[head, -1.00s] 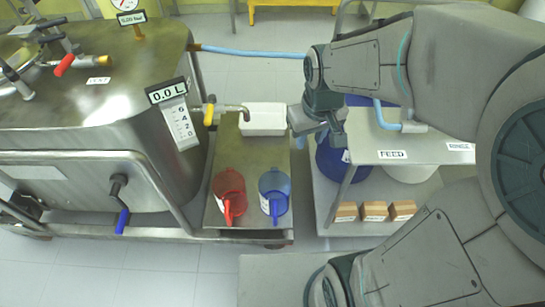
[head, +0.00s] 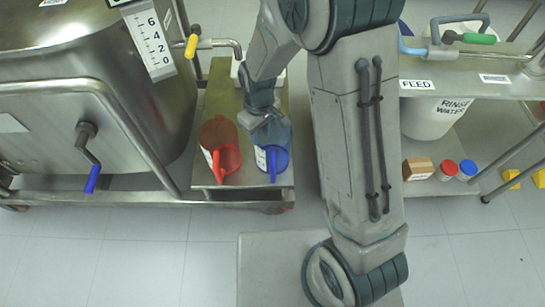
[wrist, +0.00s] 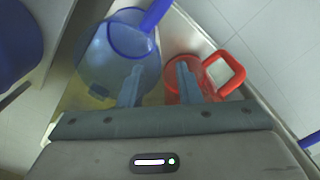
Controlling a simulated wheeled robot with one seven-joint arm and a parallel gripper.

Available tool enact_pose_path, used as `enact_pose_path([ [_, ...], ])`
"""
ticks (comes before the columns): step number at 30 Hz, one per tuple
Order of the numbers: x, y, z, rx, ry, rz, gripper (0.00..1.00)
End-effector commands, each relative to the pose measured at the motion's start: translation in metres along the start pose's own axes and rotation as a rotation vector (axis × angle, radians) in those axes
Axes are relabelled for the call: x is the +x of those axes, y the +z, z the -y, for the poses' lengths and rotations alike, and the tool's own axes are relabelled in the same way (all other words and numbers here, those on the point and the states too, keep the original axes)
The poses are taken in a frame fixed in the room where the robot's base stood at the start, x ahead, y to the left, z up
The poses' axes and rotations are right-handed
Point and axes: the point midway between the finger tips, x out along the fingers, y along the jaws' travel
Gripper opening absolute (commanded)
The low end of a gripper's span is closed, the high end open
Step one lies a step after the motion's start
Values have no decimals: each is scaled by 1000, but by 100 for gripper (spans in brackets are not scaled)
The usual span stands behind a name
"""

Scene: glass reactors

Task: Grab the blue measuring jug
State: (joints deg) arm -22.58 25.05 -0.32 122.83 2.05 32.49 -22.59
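The blue measuring jug (head: 274,150) stands on the low metal cart shelf (head: 225,92), to the right of the red measuring jug (head: 221,146). In the head view my gripper (head: 264,122) is over the back part of the blue jug and hides some of it. In the wrist view my gripper (wrist: 159,82) is open, with two separate blue-grey fingers and nothing held. One finger overlaps the blue jug (wrist: 118,58), the other overlaps the red jug (wrist: 178,72). I cannot tell whether a finger touches either jug.
A steel reactor (head: 60,110) stands at the left, with a yellow-handled tap (head: 192,45) reaching over the shelf. A cart with a FEED label (head: 417,85) and a rinse water bucket (head: 430,118) stand at the right. Bare floor lies in front.

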Motion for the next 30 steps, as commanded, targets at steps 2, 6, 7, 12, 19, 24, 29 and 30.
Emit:
enact_pose_path([
  [2, 22, 1, 0, 1, -2, 4, 31],
  [6, 45, 1, 0, 2, -1, 3, 31],
  [7, 49, 1, 0, 2, -1, 2, 31],
  [12, 58, 0, -1, 1, 0, 1, 31],
  [19, 80, -1, -2, 1, 0, 2, 31],
  [24, 105, -2, -3, 1, -1, 2, 31],
  [29, 109, -3, -4, 1, 0, 0, 31],
  [30, 108, -3, -4, 1, 0, 0, 31],
])
